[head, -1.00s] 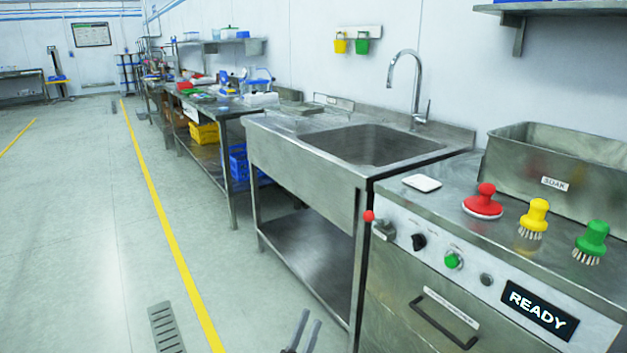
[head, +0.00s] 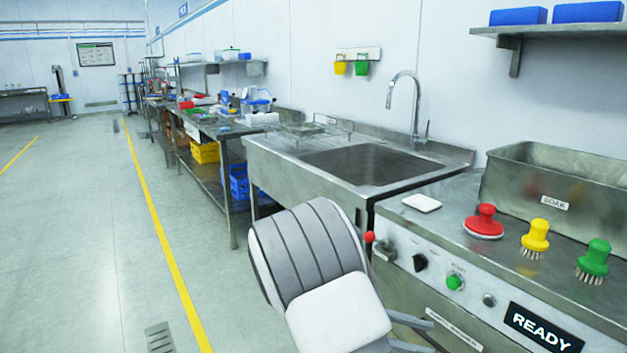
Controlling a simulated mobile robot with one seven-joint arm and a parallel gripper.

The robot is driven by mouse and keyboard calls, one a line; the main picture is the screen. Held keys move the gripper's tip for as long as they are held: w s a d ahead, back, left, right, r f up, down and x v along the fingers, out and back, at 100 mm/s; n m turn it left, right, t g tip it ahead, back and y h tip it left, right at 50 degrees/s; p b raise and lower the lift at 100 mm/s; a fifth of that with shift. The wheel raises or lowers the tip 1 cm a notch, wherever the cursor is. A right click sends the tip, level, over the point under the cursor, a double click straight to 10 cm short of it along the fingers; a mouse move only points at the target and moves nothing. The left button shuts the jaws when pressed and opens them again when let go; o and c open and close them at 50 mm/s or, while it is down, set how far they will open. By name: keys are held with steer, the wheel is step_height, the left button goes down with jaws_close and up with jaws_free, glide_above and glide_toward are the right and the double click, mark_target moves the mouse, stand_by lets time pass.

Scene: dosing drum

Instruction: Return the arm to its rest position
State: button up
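My gripper (head: 433,338) shows at the bottom of the head view, low in front of the steel cabinet (head: 400,290) with the control panel. Its two grey fingers point right and stand apart, with nothing visible between them. They overlap the drawer handle in the picture; I cannot tell whether they touch it. My white and grey arm link covers the lower middle of the view, and part of the gripper lies behind it or below the frame.
A sink (head: 370,165) stands left of the cabinet. On the cabinet top are a red brush (head: 485,222), a yellow brush (head: 535,238), a green brush (head: 593,262), a white pad (head: 422,203) and a soak tub (head: 560,195). The floor (head: 80,250) at left is clear.

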steer(key=s+a+r+m+t+y, duration=0.2)
steer(key=s+r+m+t+y, duration=0.2)
steer(key=s+r+m+y, duration=0.35)
steer(key=s+a+r+m+t+y, duration=0.3)
steer(key=s+r+m+t+y, duration=0.15)
steer(key=s+y, duration=0.45)
step_height(320, 180, up, 23)
steer(key=p, duration=2.3)
steer(key=shift+s+r+m+h, duration=0.15)
steer(key=shift+s+m+h, duration=0.2)
steer(key=shift+s+m, duration=0.1)
